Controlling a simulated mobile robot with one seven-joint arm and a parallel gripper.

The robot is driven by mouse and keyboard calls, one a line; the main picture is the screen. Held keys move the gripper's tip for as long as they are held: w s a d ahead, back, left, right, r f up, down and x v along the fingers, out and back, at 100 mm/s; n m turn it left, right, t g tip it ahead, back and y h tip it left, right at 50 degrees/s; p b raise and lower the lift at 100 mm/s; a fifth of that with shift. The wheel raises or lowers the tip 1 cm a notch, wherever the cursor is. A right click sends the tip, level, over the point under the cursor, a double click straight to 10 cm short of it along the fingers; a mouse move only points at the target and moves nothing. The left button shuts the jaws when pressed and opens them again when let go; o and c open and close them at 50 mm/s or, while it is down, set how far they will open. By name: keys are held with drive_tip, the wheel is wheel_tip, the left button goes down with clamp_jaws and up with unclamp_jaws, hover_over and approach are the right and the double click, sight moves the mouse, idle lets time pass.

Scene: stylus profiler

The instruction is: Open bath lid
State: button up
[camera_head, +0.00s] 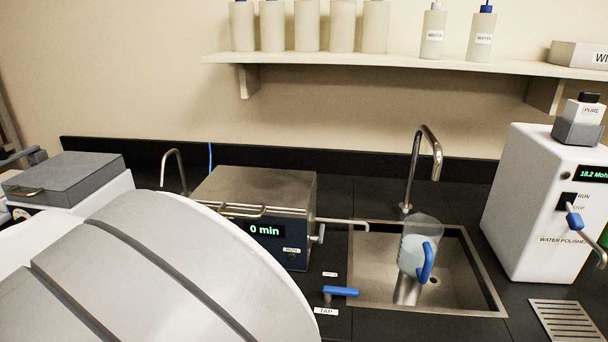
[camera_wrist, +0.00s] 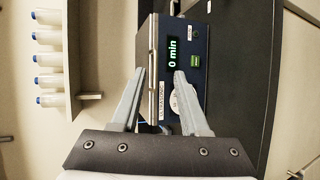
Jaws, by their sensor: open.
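The bath is a dark blue and steel box in the head view, with a green "0 min" display (camera_head: 264,230). Its flat steel lid (camera_head: 262,186) lies shut on top, with a bar handle (camera_head: 243,211) along the front edge. In the wrist view the bath's dark front (camera_wrist: 196,50) and the lid (camera_wrist: 145,50) appear turned sideways. My gripper (camera_wrist: 160,72) is open, its fingers pointing at the bath, one toward the lid side and one toward the front panel. Whether the handle is between them is unclear. My arm hides the gripper in the head view.
A sink (camera_head: 470,262) with a tall tap (camera_head: 428,150) and a blue-handled jug (camera_head: 412,252) is right of the bath. A thin spout pipe (camera_head: 345,222) reaches toward it. A shelf (camera_head: 400,63) with bottles hangs above. A water polisher (camera_head: 535,205) stands far right.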

drive_tip(key=s+a+t, duration=0.2)
drive_tip(key=a, duration=0.3)
drive_tip(key=shift+n, duration=0.5)
drive_tip(key=x, duration=0.6)
drive_tip(key=b+x, duration=0.1)
drive_tip(key=x, duration=0.4)
drive_tip(key=f+x, duration=0.1)
drive_tip(key=x, duration=0.5)
drive_tip(key=shift+w+f+b, duration=0.15)
drive_tip(key=shift+w+b, duration=0.1)
drive_tip(key=shift+b, duration=0.15)
clamp_jaws()
